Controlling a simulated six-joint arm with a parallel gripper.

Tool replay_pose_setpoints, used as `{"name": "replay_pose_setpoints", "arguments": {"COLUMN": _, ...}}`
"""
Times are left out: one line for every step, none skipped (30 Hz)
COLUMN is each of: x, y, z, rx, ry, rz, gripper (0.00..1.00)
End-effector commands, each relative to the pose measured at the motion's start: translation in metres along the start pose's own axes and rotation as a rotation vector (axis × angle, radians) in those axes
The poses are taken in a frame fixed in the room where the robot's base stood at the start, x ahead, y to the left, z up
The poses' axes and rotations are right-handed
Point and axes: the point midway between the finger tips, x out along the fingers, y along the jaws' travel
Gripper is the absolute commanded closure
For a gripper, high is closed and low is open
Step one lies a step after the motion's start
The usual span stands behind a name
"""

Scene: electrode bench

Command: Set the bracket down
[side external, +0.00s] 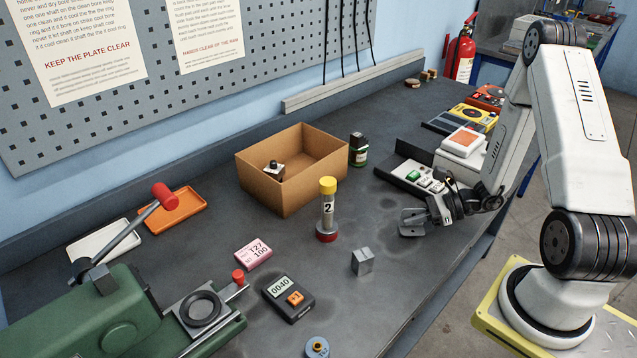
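A small grey angular metal piece (362,262), which looks like the bracket, rests on the dark bench top (345,320) right of the middle. It is too small to make out its exact shape. My gripper (410,224) is low over the bench, up and to the right of the grey piece and clear of it. Its two fingers look parted, with nothing visible between them.
A clear tube with yellow cap (328,205) stands upright left of my gripper. Behind it are an open cardboard box (262,188) and a dark bottle (358,150). A black tray (400,175) lies behind my gripper. A meter (288,298) and green machine (110,320) are front left.

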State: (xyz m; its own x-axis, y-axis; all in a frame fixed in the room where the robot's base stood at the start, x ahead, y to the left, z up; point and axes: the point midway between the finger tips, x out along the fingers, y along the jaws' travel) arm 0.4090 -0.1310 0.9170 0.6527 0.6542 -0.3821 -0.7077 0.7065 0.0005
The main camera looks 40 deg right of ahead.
Motion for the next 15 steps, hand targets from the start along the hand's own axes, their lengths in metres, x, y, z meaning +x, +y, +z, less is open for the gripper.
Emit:
{"name": "replay_pose_setpoints", "arguments": {"x": 0.0001, "y": 0.0000, "z": -0.0003, "rx": 0.000, "ry": 0.000, "rz": 0.000, "gripper": 1.00}}
{"name": "replay_pose_setpoints", "arguments": {"x": 0.0002, "y": 0.0000, "z": -0.0005, "rx": 0.000, "ry": 0.000, "rz": 0.000, "gripper": 1.00}}
{"name": "replay_pose_setpoints", "arguments": {"x": 0.0004, "y": 0.0000, "z": -0.0009, "rx": 0.000, "ry": 0.000, "rz": 0.000, "gripper": 1.00}}
{"name": "replay_pose_setpoints", "arguments": {"x": 0.0005, "y": 0.0000, "z": -0.0012, "rx": 0.000, "ry": 0.000, "rz": 0.000, "gripper": 1.00}}
{"name": "replay_pose_setpoints", "arguments": {"x": 0.0007, "y": 0.0000, "z": -0.0016, "rx": 0.000, "ry": 0.000, "rz": 0.000, "gripper": 1.00}}
{"name": "replay_pose_setpoints", "arguments": {"x": 0.0009, "y": 0.0000, "z": -0.0021, "rx": 0.001, "ry": 0.000, "rz": 0.000, "gripper": 1.00}}
{"name": "replay_pose_setpoints", "arguments": {"x": 0.0011, "y": 0.0000, "z": -0.0025, "rx": 0.001, "ry": 0.000, "rz": 0.000, "gripper": 1.00}}
{"name": "replay_pose_setpoints", "arguments": {"x": 0.0012, "y": 0.0000, "z": -0.0029, "rx": 0.001, "ry": 0.000, "rz": 0.000, "gripper": 1.00}}
{"name": "replay_pose_setpoints", "arguments": {"x": 0.0015, "y": 0.0000, "z": -0.0035, "rx": 0.001, "ry": 0.000, "rz": 0.000, "gripper": 1.00}}
{"name": "replay_pose_setpoints", "arguments": {"x": 0.0016, "y": -0.0001, "z": -0.0039, "rx": 0.001, "ry": 0.000, "rz": 0.000, "gripper": 1.00}}
{"name": "replay_pose_setpoints", "arguments": {"x": 0.0018, "y": -0.0001, "z": -0.0042, "rx": 0.001, "ry": 0.000, "rz": 0.000, "gripper": 1.00}}
{"name": "replay_pose_setpoints", "arguments": {"x": 0.0020, "y": -0.0001, "z": -0.0047, "rx": 0.001, "ry": 0.000, "rz": 0.000, "gripper": 1.00}}
{"name": "replay_pose_setpoints", "arguments": {"x": 0.0021, "y": -0.0002, "z": -0.0051, "rx": 0.001, "ry": 0.000, "rz": 0.000, "gripper": 1.00}}
{"name": "replay_pose_setpoints", "arguments": {"x": 0.0023, "y": -0.0002, "z": -0.0055, "rx": 0.001, "ry": 0.000, "rz": 0.000, "gripper": 1.00}}
{"name": "replay_pose_setpoints", "arguments": {"x": 0.0024, "y": -0.0003, "z": -0.0060, "rx": 0.000, "ry": 0.000, "rz": 0.000, "gripper": 1.00}}
